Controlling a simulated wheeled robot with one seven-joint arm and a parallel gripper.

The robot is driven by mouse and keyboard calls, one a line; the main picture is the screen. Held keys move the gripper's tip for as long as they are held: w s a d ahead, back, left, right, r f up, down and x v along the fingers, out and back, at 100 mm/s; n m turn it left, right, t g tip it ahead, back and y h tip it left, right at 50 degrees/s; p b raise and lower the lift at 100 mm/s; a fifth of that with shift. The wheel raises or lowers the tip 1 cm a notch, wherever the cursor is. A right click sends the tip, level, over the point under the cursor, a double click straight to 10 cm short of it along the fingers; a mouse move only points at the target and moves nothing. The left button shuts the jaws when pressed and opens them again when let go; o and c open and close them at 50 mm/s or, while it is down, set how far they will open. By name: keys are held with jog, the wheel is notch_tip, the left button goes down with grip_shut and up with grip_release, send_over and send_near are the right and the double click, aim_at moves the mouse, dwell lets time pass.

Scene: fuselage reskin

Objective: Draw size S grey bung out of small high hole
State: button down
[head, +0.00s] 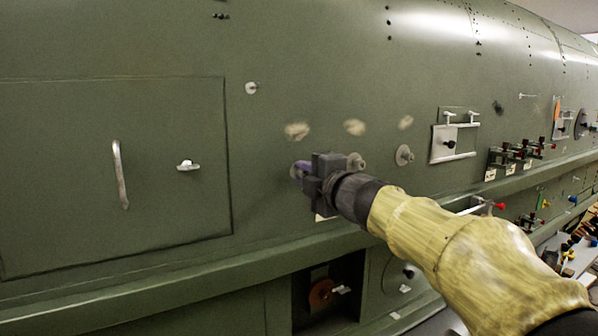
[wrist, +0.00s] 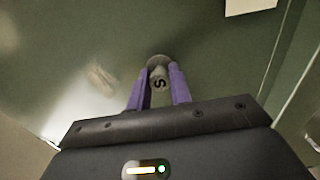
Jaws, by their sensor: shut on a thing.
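My gripper (wrist: 158,88) has two purple fingers, shut on the grey bung (wrist: 160,85) marked with an S in the wrist view. The bung's round far end lies against or very near the green fuselage skin. I cannot tell whether it still sits in its hole, as the bung itself hides the hole. In the head view my gripper (head: 300,172) reaches to the skin from the right and mostly hides this bung.
Two other grey round fittings, one (head: 356,161) close beside my gripper and one (head: 404,155) further right, stand on the green skin (head: 300,60). A ledge (head: 200,262) runs below. An open bay (head: 328,295) lies under it. A panel with a handle (head: 120,174) is at left.

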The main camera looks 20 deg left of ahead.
aim_at(306, 174)
jog(key=shift+d, duration=0.1)
dwell(0.3)
jog(key=shift+s+d, duration=0.3)
jog(key=shift+b+v, duration=0.35)
jog(key=shift+v, duration=0.7)
dwell(0.4)
jog(key=shift+v, duration=1.55)
